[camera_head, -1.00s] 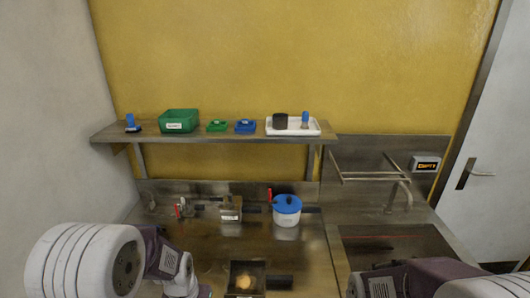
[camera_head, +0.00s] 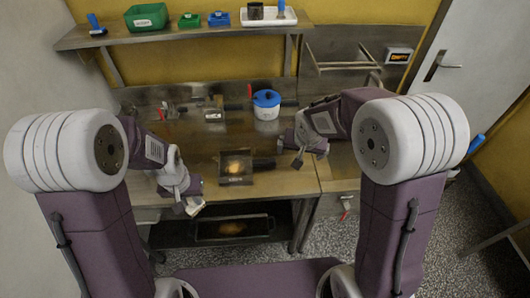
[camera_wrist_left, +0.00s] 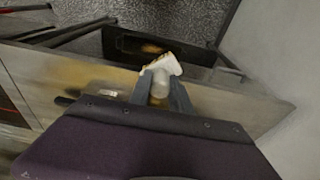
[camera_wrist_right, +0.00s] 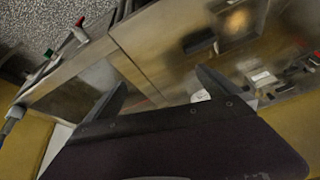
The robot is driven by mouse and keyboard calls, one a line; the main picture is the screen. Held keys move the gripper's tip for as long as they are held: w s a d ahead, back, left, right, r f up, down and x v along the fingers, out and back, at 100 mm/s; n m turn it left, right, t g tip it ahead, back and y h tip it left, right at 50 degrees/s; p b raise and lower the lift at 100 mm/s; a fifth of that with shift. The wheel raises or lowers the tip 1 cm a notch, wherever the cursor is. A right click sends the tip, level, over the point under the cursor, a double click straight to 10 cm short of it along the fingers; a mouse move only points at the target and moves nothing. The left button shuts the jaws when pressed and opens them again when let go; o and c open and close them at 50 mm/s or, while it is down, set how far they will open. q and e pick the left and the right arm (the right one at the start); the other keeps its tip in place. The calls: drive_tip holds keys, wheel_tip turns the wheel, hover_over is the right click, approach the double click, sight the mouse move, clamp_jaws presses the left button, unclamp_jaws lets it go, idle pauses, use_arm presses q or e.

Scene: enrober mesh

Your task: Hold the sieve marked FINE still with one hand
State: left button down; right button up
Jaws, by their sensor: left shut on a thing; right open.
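A dark square frame (camera_head: 236,179) with a small label and a yellowish glowing patch inside lies near the front of the steel bench; it may be the sieve, but I cannot read its label. A dark bar, perhaps its handle, lies to its right. My left gripper (camera_head: 190,198) is left of the frame by the bench's front edge, apart from it. It is shut on a white-headed tool (camera_wrist_left: 162,65), which also shows in the head view (camera_head: 195,208). My right gripper (camera_head: 299,160) is open and empty, right of the frame; its spread fingers show in the right wrist view (camera_wrist_right: 160,85).
A blue-lidded white pot (camera_head: 267,112) and a small labelled box (camera_head: 213,115) stand behind the frame. Green and blue bins and a white tray sit on the wall shelf (camera_head: 190,33). Another dark tray (camera_head: 232,229) is below the bench. The bench centre is mostly clear.

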drive_tip(key=w+a+f+n, duration=0.35)
drive_tip(key=a+f, duration=0.35)
drive_tip(key=a, duration=0.4)
drive_tip(key=shift+m+y, duration=0.25)
drive_tip(key=shift+y, duration=0.05)
drive_tip(key=x, duration=1.1)
drive_tip(key=shift+w+d+f, duration=0.25)
drive_tip(key=shift+w+f, duration=0.05)
drive_tip(key=shift+w, duration=0.1)
drive_tip(key=c, duration=1.2)
drive_tip(key=shift+c, duration=0.2)
